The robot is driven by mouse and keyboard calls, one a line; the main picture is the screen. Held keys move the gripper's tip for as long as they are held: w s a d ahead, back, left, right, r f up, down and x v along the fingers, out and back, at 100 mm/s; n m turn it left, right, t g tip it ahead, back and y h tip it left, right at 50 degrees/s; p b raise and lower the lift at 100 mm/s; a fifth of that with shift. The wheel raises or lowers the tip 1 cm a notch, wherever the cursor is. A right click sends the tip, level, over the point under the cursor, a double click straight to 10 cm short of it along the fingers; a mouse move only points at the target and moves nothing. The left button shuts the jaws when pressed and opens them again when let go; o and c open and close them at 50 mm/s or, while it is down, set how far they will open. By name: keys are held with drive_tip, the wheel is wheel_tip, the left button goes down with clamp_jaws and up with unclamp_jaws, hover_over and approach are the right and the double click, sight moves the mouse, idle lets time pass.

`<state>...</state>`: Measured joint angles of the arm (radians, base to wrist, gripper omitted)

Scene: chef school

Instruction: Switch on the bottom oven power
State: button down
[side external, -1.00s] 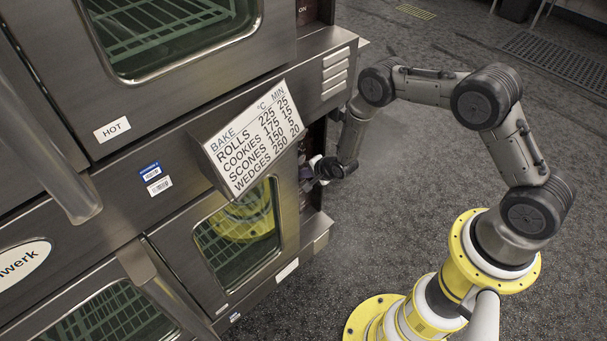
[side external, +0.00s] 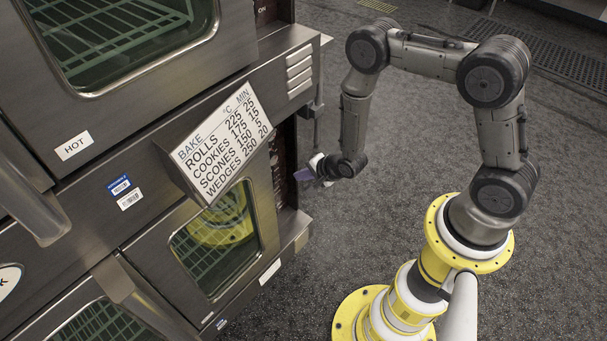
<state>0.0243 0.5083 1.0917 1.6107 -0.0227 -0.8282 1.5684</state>
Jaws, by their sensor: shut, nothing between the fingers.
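The bottom oven (side external: 140,238) is the lower steel unit, with glass doors and green racks inside. Its dark control panel (side external: 283,165) is a narrow strip at the right end, seen at a steep slant. The power switch cannot be made out; the bake sign and the angle hide part of the panel. My gripper (side external: 304,174) is at the right of this panel, level with its middle, pointing left toward it. Its purplish fingers are shut and hold nothing. A small gap seems to show between the fingertips and the panel, but contact cannot be ruled out.
A tilted bake-time sign (side external: 222,140) juts out from the oven front, left of my gripper. The upper oven (side external: 140,75) with a HOT label stands above. Door handles (side external: 30,195) stick out at left. The carpeted floor (side external: 400,150) at right is open.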

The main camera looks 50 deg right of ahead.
drive_tip(key=shift+s+r, duration=0.4)
drive_tip(key=shift+r, duration=0.1)
drive_tip(key=shift+s+f, duration=0.15)
drive_tip(key=shift+f, duration=0.7)
drive_tip(key=shift+f, duration=0.1)
drive_tip(key=w+r+x, duration=0.1)
drive_tip(key=w+x, duration=0.1)
drive_tip(key=x, duration=1.1)
drive_tip(key=shift+r, duration=0.45)
